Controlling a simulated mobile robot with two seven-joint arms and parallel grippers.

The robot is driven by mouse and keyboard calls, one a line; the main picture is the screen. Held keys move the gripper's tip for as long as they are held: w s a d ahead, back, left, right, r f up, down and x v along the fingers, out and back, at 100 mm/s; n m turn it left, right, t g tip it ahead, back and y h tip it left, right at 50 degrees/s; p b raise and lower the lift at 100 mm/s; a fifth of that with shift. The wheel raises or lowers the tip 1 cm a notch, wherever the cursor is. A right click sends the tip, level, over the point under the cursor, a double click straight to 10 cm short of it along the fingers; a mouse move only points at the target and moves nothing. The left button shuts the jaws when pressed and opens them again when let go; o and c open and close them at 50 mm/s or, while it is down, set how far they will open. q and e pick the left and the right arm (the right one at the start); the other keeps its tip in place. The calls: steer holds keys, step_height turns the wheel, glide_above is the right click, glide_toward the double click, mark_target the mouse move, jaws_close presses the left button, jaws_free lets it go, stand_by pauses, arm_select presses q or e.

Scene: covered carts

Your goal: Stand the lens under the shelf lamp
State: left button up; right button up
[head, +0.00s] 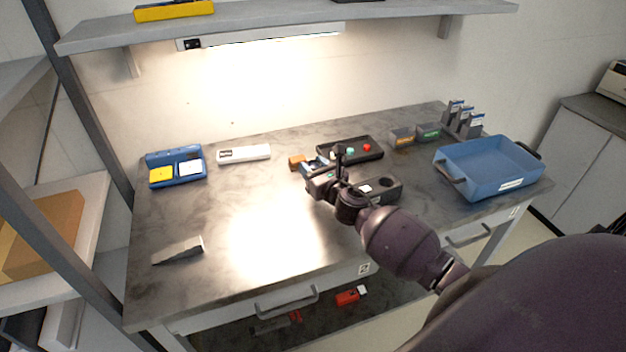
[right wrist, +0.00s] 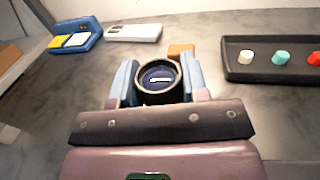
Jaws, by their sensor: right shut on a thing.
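The lens (right wrist: 160,80) is a dark round cylinder with a glossy face, held between the blue fingers of my right gripper (right wrist: 159,76). In the head view my right gripper (head: 316,164) is over the middle of the workbench, and the lens is not clearly visible there. I cannot tell whether the lens touches the bench. The shelf lamp (head: 262,37) is a lit bar under the shelf, left of and behind the gripper. It lights the wall, and a bright patch shows on the bench. My left gripper is not in view.
An orange block (head: 297,161) is close beside my gripper. A black peg tray (head: 372,155), a dark holder with a hole (head: 388,197) and a blue bin (head: 485,184) stand rightward. A grey wedge (head: 178,251) lies front left. The bench's middle left is clear.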

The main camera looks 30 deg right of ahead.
step_height(320, 180, down, 4)
steer(key=shift+r+b, duration=0.2)
steer(key=shift+b, duration=0.55)
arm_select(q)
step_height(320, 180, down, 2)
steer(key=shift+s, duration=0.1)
arm_select(e)
steer(key=shift+r, duration=0.1)
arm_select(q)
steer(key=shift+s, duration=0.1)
arm_select(e)
steer(key=o, duration=1)
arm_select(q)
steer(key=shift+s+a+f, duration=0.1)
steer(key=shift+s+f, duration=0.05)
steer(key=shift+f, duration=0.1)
